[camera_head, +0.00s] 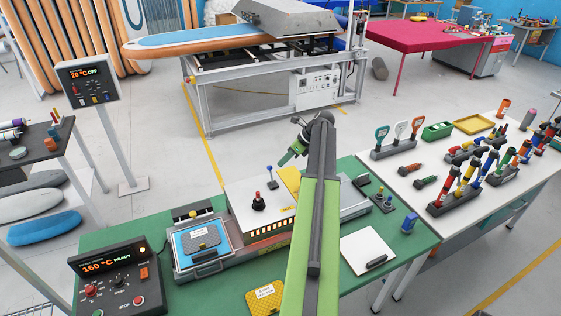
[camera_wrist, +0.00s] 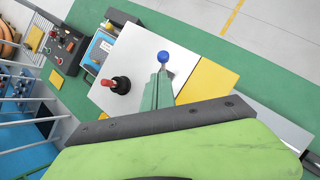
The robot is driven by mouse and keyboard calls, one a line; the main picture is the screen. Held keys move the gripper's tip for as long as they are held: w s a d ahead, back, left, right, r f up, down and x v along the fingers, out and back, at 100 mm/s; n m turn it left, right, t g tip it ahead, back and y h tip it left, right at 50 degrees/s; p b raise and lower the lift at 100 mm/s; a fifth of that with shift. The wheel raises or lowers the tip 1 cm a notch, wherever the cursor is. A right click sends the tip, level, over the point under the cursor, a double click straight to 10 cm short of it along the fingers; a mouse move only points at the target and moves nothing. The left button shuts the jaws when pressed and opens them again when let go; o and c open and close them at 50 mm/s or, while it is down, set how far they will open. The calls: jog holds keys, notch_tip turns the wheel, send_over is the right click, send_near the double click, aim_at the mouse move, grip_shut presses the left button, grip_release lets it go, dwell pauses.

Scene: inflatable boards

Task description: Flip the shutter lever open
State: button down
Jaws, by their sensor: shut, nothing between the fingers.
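A white box-like machine (camera_head: 240,215) stands on the green bench and carries two levers. One lever has a red knob (camera_head: 257,195) on a round black base; it also shows in the wrist view (camera_wrist: 105,83). The other is thin with a blue knob (camera_head: 269,169), near a yellow panel. I cannot tell for sure which is the shutter lever. My gripper (camera_head: 284,160) is shut and empty, just right of the blue knob. In the wrist view the green fingers (camera_wrist: 164,75) point at the blue knob (camera_wrist: 163,57), which shows at their tips; contact cannot be told.
A control box reading 160 °C (camera_head: 115,275) and a blue plate in a metal frame (camera_head: 200,242) lie left of the machine. A white board (camera_head: 362,250) lies to the right. A white table (camera_head: 450,165) with tools stands further right.

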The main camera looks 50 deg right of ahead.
jog(key=w+d+p+v, duration=0.1)
jog(key=p+v, duration=0.7)
jog(key=v, duration=0.3)
jog(key=shift+w+d+r+p, duration=0.2)
jog(key=shift+d+r+p, duration=0.05)
jog(key=shift+d+p, duration=0.15)
